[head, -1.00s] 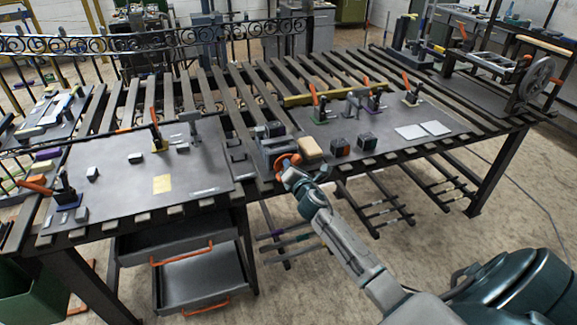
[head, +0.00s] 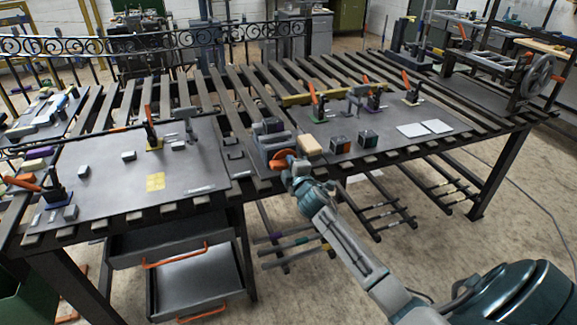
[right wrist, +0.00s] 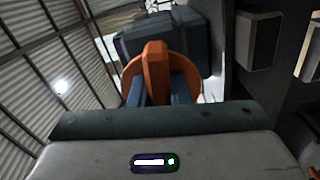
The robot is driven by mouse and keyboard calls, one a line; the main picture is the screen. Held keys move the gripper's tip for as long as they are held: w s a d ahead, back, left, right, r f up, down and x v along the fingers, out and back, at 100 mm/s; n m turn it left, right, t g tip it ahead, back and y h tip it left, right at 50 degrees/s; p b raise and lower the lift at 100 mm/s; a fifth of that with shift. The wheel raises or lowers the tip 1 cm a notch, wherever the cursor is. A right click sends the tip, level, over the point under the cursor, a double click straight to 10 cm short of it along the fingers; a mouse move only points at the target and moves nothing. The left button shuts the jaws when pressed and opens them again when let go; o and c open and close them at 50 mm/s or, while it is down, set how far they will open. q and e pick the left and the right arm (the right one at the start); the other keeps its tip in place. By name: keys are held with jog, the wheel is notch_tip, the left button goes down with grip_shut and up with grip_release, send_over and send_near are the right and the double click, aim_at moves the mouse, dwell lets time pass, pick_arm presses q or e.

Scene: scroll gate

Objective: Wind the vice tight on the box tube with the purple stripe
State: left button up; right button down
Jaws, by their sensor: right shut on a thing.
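The vice (head: 270,140), a dark grey block-shaped body, stands at the front edge of the table. Its orange handwheel (head: 282,160) faces the front; it also shows in the right wrist view (right wrist: 128,80). My right gripper (head: 297,172) is at the wheel, its two dark fingers (right wrist: 157,92) shut on the wheel's upright orange handle (right wrist: 155,65). I cannot make out a purple-striped tube between the jaws. A bar with a purple mark (head: 273,237) lies on the rack under the table. My left gripper is not in view.
A tan block (head: 310,145) and two dark cubes (head: 338,144) stand right of the vice. Orange-handled clamps (head: 316,106) stand farther back on the slatted table. A drawer unit (head: 200,275) is below left.

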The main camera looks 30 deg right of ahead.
jog(key=m+b, duration=0.1)
jog(key=f+m, duration=0.1)
jog(key=m, duration=0.1)
jog(key=shift+b, duration=0.4)
pick_arm(q)
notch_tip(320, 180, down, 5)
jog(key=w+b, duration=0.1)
jog(key=b, duration=0.2)
pick_arm(e)
jog(key=m, duration=0.4)
jog(key=shift+a+f, duration=0.15)
jog(key=m+b, duration=0.1)
jog(key=m, duration=0.2)
jog(key=m+b, duration=0.2)
jog(key=shift+a+f+m, duration=0.1)
jog(key=shift+a+m, duration=0.1)
jog(key=shift+m, duration=0.2)
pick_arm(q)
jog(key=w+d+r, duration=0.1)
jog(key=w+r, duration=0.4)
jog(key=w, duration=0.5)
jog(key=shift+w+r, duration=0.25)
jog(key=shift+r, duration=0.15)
pick_arm(e)
jog(key=shift+m, duration=0.8)
